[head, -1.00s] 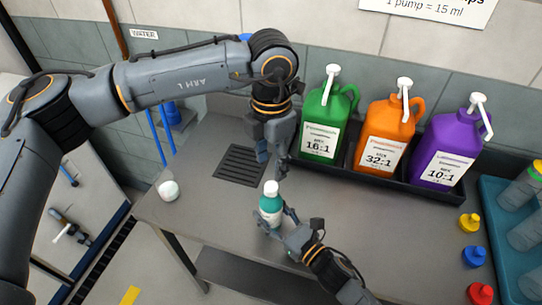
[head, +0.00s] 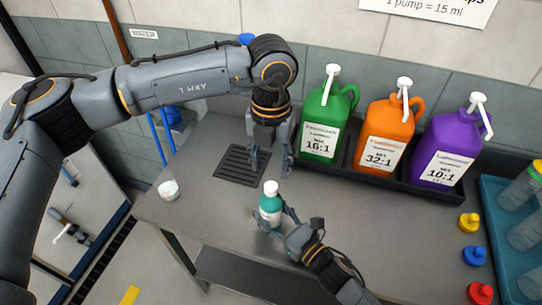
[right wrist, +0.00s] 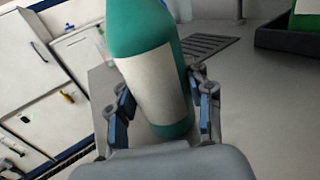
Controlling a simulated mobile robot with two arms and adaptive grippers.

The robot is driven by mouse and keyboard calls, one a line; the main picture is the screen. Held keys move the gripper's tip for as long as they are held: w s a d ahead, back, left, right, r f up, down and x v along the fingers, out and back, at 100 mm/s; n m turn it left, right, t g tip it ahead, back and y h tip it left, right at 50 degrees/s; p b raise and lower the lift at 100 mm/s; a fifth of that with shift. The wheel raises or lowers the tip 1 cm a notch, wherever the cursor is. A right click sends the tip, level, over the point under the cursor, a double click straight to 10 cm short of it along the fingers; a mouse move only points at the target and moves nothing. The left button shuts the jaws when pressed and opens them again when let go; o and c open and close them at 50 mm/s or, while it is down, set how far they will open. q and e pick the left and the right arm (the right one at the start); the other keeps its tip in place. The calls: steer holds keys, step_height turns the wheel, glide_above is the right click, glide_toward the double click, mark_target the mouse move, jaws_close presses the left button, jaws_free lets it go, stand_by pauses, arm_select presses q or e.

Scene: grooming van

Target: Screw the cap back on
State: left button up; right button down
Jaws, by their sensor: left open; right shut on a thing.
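A teal bottle (head: 270,210) with a white label stands upright near the front edge of the steel table. A white cap (head: 270,187) sits on top of it; I cannot tell how tight it is. My right gripper (head: 275,219) is shut on the bottle's lower body. In the right wrist view the fingers press the bottle (right wrist: 150,75) from both sides, and its top is out of frame. My left gripper (head: 271,166) is open and empty, pointing down, just behind and above the cap, apart from it.
Green (head: 325,120), orange (head: 385,130) and purple (head: 445,145) pump jugs stand in a black tray at the back. Yellow (head: 469,222), blue (head: 474,256) and red (head: 480,292) caps lie at the right. A small white item (head: 168,190) is at the left edge.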

mark_target(271, 186)
arm_select(q)
step_height(271, 186, down, 7)
steer(key=shift+r, duration=0.15)
steer(key=shift+c, duration=0.2)
jaws_close()
steer(key=m, duration=0.4)
steer(key=shift+m, duration=0.3)
steer(key=m, duration=0.8)
steer(key=shift+m, duration=0.4)
steer(key=m, duration=0.4)
steer(key=shift+m, duration=0.3)
steer(key=shift+o, duration=0.5)
jaws_free()
